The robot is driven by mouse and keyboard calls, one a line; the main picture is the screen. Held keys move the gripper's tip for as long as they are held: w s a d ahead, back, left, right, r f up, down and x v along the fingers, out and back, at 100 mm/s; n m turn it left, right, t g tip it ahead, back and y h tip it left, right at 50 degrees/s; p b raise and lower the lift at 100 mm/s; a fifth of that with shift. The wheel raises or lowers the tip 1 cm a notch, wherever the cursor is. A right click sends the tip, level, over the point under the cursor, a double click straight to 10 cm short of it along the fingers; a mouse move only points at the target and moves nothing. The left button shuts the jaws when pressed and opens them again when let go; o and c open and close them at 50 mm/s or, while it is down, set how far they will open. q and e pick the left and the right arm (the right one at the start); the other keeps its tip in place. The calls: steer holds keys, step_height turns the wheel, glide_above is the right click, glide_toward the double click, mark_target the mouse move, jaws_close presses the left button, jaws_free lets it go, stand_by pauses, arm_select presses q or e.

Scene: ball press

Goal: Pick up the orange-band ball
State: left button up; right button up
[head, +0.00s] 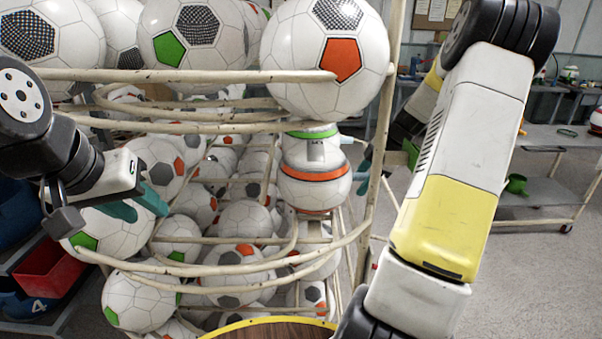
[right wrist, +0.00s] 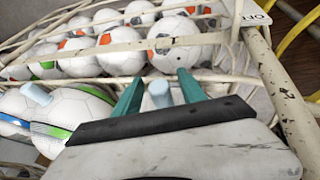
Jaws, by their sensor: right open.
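The orange-band ball (head: 313,188) is white with an orange ring around it. It sits at the right part of the wire rack in the head view, below a green-banded white piece (head: 318,150) with a pale blue knob (head: 346,140). My right gripper (head: 387,160) is to the right of it, partly hidden behind the rack post and my arm. In the right wrist view its teal fingers (right wrist: 158,95) are apart, with a pale blue knob (right wrist: 160,94) showing between them. I cannot tell whether they touch it. My left gripper (head: 138,206) is by the rack's left side, its fingers apart and empty.
The wire rack (head: 250,240) is full of several soccer balls, and its rails and post (head: 385,110) stand close to both grippers. A large ball with an orange patch (head: 322,60) sits above. A red bin (head: 50,270) is at left. Open floor (head: 540,260) lies at right.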

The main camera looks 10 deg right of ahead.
steer(key=shift+x, duration=0.8)
steer(key=shift+c, duration=0.5)
jaws_close()
